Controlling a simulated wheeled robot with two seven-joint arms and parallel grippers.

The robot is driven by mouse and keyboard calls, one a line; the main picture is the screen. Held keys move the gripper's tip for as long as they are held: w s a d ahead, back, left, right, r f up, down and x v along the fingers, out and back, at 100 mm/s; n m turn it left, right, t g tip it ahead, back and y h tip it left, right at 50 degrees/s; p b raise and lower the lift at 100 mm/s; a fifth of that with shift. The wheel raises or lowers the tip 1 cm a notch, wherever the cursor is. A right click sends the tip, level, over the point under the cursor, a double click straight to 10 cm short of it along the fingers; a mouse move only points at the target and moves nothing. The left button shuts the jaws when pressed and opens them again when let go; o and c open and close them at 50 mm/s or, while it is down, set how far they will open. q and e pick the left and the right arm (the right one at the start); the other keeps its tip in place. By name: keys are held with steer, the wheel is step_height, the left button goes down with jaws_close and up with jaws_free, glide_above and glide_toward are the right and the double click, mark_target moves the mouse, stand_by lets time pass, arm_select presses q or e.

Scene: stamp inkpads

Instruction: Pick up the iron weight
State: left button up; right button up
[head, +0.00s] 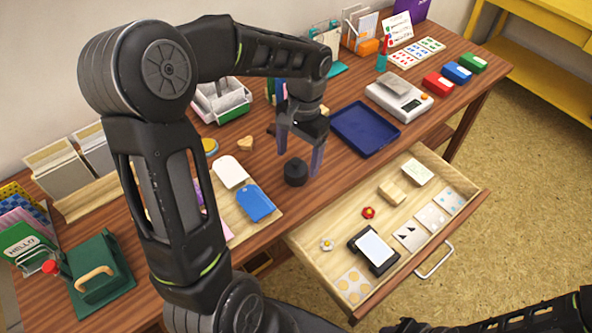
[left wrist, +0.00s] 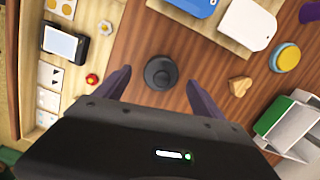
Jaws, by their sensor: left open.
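The iron weight (head: 295,172) is a small dark round piece with a knob on top, standing on the wooden table near the open drawer. It also shows in the left wrist view (left wrist: 161,73), just beyond the fingertips and near the middle between them. My left gripper (head: 299,163) is open above and around the weight's place, its fingers pointing down. In the left wrist view the gripper (left wrist: 158,78) is empty, with the weight apart from both fingers. Only part of my right arm shows at the bottom right of the head view; its gripper is not clearly seen.
An open drawer (head: 310,228) with stamps and cards juts out in front. A blue tray (head: 365,128) lies right of the weight. A board (head: 262,222) with coloured tags is to its left. A wooden heart (left wrist: 239,86) lies near one finger. A white scale (head: 399,98) stands farther right.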

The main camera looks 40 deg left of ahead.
mark_target(297, 159)
arm_select(q)
steer(key=f, duration=0.4)
steer(key=shift+s+a+f, duration=0.1)
steer(key=shift+s, duration=0.1)
stand_by(0.3)
jaws_close()
stand_by(0.7)
